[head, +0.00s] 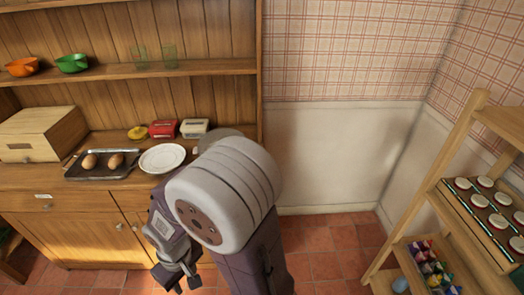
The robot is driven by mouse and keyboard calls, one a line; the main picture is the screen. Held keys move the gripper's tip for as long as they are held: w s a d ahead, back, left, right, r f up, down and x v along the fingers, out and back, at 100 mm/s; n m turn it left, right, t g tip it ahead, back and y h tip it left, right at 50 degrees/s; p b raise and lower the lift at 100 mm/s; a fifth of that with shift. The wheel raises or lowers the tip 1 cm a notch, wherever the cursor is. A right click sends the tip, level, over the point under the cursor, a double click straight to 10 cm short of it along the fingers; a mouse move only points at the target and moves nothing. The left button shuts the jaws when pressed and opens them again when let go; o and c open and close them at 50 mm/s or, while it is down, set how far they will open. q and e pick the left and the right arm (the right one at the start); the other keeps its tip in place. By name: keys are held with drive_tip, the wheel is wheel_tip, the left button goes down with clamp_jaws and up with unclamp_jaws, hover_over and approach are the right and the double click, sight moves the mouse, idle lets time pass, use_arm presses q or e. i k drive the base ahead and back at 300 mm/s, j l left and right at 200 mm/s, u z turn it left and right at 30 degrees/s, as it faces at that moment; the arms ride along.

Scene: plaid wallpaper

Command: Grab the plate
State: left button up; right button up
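The white plate (162,158) lies flat on the wooden sideboard's counter, just right of a dark tray. My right arm crosses the middle of the head view, in front of the sideboard. My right gripper (179,284) hangs low in front of the cabinet doors, below the plate and apart from it. Its fingers look spread, with nothing seen between them. My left gripper is not in view.
The dark tray (82,173) holds bread rolls. A wooden bread box (42,135), a yellow item (137,133), and red (162,129) and pale (194,128) boxes stand nearby. A wooden shelf rack (455,215) stands right. Floor between is clear.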

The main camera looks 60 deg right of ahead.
sight(163, 158)
drive_tip(key=z, duration=1.1)
